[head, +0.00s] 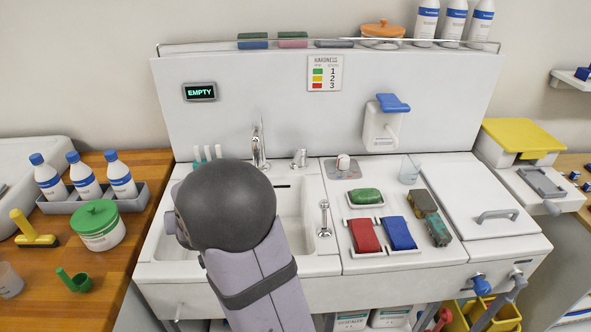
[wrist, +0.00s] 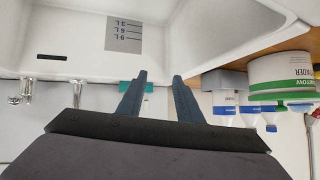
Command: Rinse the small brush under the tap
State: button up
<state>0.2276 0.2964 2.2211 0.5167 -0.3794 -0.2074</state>
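The chrome tap (head: 260,147) stands behind the white sink (head: 292,205); it also shows in the wrist view (wrist: 77,92). Slim teal-and-white pieces (head: 207,153) stand left of the tap, possibly brushes, too small to be sure. A yellow-handled brush with a dark base (head: 36,230) lies on the left wooden counter. I cannot tell which one is the small brush. My gripper (wrist: 160,78) is open, its two fingers apart with nothing visible held between them. A teal shape shows partly hidden behind one finger. In the head view my own arm hides the gripper and part of the sink.
A grey caddy of white bottles (head: 98,198) and a green-lidded tub (head: 99,225) stand on the left counter. A green scoop (head: 74,281) lies in front. Red (head: 364,236) and blue (head: 398,233) pads and a green soap (head: 365,196) lie right of the sink.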

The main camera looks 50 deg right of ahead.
aim_at(293, 166)
jog(key=s+d+m+h+b, duration=0.1)
jog(key=s+d+h, duration=0.2)
jog(key=d, duration=0.5)
jog(key=s+d+r+m+g+h+b, duration=0.1)
jog(key=s+d+m+h+b, duration=0.1)
jog(key=d, duration=0.7)
jog(key=s+d+m+g+h+b, duration=0.1)
jog(key=s+d+h, duration=0.3)
jog(key=d, duration=0.5)
jog(key=shift+s+d+r+h+b, duration=0.1)
jog(key=shift+s+r+h+b, duration=0.1)
jog(key=shift+h+b, duration=0.3)
jog(key=shift+s+d+r+h+b, duration=0.1)
jog(key=shift+s+r+h+b, duration=0.1)
jog(key=shift+h, duration=0.5)
jog(key=shift+p+x, duration=0.9)
jog(key=shift+x, duration=2.75)
jog(key=shift+f, duration=0.1)
jog(key=shift+c, duration=0.6)
grip_shut()
